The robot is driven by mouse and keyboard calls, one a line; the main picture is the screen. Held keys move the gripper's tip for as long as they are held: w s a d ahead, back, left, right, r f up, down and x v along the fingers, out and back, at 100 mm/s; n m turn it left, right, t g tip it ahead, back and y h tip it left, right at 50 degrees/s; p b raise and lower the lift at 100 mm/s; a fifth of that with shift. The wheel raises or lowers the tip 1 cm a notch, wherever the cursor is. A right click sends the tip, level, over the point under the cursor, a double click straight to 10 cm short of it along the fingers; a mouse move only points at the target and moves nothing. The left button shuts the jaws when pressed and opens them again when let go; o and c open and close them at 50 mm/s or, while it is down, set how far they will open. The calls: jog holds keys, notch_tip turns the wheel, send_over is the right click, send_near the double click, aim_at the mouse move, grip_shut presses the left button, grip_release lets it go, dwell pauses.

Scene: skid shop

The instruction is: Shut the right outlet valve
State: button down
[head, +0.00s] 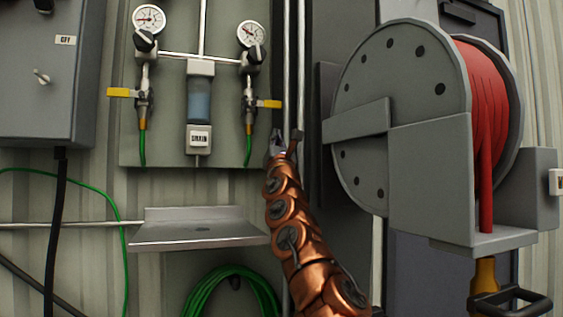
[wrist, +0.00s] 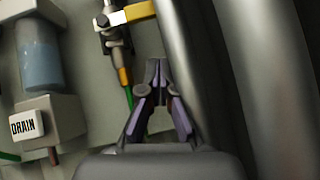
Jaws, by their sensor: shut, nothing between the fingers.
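The right outlet valve (head: 249,103) is on the grey panel, below the right gauge, with a green hose under it. Its yellow lever (head: 270,104) points right, crosswise to the vertical pipe. The lever also shows at the top of the wrist view (wrist: 139,12), crosswise to the valve body (wrist: 113,34). My gripper (head: 285,134) is to the lower right of the lever, apart from it. In the wrist view the fingertips (wrist: 157,66) are together and empty, below the lever's outer end.
The left outlet valve's yellow lever (head: 121,92) points left. The drain bowl (head: 199,98) hangs between the valves. Vertical pipes (head: 293,70) run close by my gripper. A large hose reel (head: 400,110) stands at right, and a metal shelf (head: 195,232) is below the panel.

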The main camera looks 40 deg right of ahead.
jog(key=d+b+v, duration=0.1)
jog(key=b+v, duration=0.5)
jog(key=b, duration=0.2)
jog(key=shift+f, duration=0.2)
jog(key=shift+s+a, duration=0.1)
dwell(0.5)
